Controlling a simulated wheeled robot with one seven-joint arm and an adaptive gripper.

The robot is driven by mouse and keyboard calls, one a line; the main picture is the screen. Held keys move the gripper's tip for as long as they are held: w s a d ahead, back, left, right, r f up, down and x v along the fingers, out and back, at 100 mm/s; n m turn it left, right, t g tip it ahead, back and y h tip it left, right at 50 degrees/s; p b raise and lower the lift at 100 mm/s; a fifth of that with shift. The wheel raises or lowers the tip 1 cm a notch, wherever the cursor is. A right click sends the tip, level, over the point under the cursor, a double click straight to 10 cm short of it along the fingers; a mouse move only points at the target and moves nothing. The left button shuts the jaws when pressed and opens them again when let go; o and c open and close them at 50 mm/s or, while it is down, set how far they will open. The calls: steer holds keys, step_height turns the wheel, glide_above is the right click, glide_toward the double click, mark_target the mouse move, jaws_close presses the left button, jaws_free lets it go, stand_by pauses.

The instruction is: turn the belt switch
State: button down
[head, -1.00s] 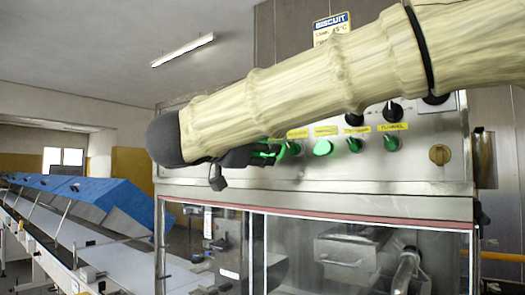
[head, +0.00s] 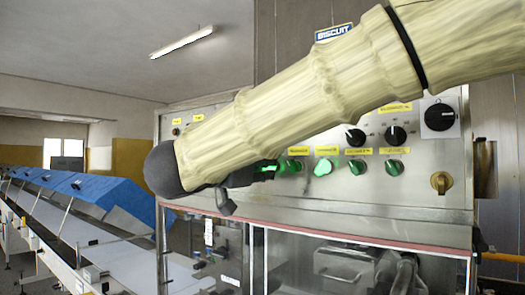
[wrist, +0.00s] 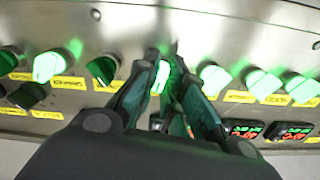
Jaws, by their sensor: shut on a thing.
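A control panel (head: 400,195) carries a row of switches. My gripper (head: 262,172) is at the left part of the lower row in the head view, partly hidden behind my wrist. In the wrist view my gripper (wrist: 164,62) has its two fingertips on either side of a green-lit switch (wrist: 161,78), shut on it. That switch's label is hidden by the fingers, so I cannot read whether it is the belt switch. Its green glow shows at the gripper in the head view (head: 267,168).
Other green-lit switches (head: 323,167) stand close on the right, with black knobs (head: 396,135) above and a brass knob (head: 440,182) at far right. Glass doors (head: 350,265) lie below the panel. A conveyor with blue covers (head: 115,195) runs at the left.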

steer(key=n+p, duration=0.2)
steer(key=p, duration=0.2)
steer(key=n+p, duration=0.3)
steer(key=p, duration=0.2)
steer(key=n+p, duration=0.3)
steer(key=p, duration=0.2)
steer(key=shift+d+r, duration=0.1)
steer(key=shift+r, duration=0.15)
steer(key=shift+f, duration=0.1)
steer(key=c, duration=1.5)
jaws_free()
steer(key=shift+w, duration=0.1)
steer(key=shift+f, duration=0.15)
steer(key=v, duration=1.2)
